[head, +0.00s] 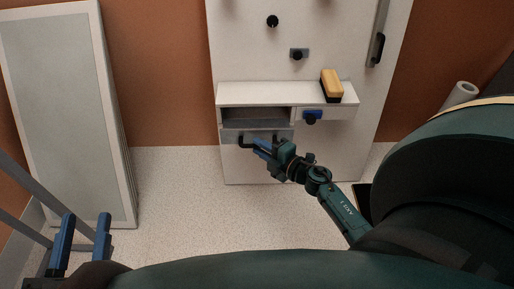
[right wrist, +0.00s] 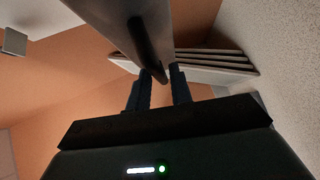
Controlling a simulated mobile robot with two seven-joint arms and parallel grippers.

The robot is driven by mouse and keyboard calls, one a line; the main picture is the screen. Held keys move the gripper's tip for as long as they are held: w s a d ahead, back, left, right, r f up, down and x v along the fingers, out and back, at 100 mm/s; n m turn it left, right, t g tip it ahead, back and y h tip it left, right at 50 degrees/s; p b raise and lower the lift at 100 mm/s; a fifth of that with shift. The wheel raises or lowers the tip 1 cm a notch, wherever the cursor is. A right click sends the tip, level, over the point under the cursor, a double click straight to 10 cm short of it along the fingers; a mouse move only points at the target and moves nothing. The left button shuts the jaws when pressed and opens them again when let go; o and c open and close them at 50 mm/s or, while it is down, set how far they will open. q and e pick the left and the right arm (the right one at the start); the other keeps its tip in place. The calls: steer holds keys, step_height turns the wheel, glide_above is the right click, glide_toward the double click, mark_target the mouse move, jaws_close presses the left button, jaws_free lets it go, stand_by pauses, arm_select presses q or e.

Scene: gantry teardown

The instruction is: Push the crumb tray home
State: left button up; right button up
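The crumb tray appears to be the drawer front (head: 230,135) with a dark bar handle (head: 246,144), low on the left of the white cabinet under an open slot. My right gripper (head: 260,148) is at this handle, its blue fingers overlapping the bar. In the right wrist view, the dark handle (right wrist: 146,45) reaches down to between the two fingertips (right wrist: 160,75). The fingers are a little apart; whether they press on the bar is unclear. My left gripper (head: 82,232) is open and empty at the lower left, away from the cabinet.
A yellow-topped block (head: 332,83) sits on the cabinet's white shelf (head: 265,93). Pale panels (head: 62,110) lean at the left. The speckled floor (head: 190,200) before the cabinet is clear.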

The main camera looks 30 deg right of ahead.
steer(key=shift+x, duration=0.9)
jaws_close()
